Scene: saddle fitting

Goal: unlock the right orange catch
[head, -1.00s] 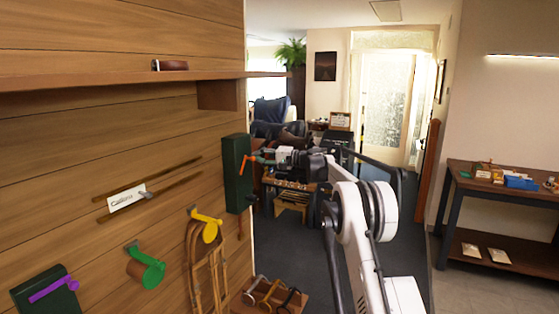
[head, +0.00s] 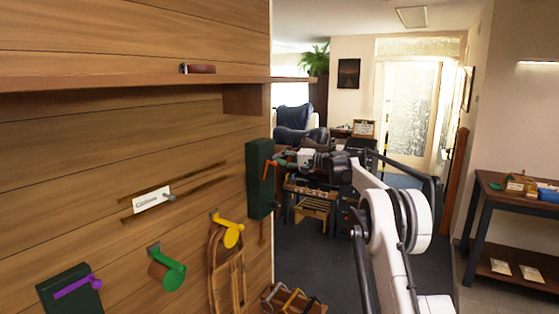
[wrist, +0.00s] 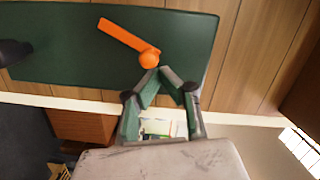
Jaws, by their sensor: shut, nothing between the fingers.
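The orange catch (head: 268,168) is a short lever on the dark green box (head: 258,195) fixed at the right end of the wooden wall. In the wrist view the orange catch (wrist: 127,37) is a flat bar slanting up and left from a round orange knob on the green panel (wrist: 75,60). My gripper (wrist: 161,71) is shut and empty, its tips close together just below the knob. I cannot tell whether they touch it. In the head view my gripper (head: 284,161) is small beside the box, its fingers hard to make out.
A purple lever (head: 77,287) on a dark box, a green lever (head: 170,272) and a yellow hook (head: 230,233) with hanging straps are on the wall to the left. A shelf (head: 120,82) runs above. A rack (head: 292,300) stands below. A table (head: 515,195) is at right.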

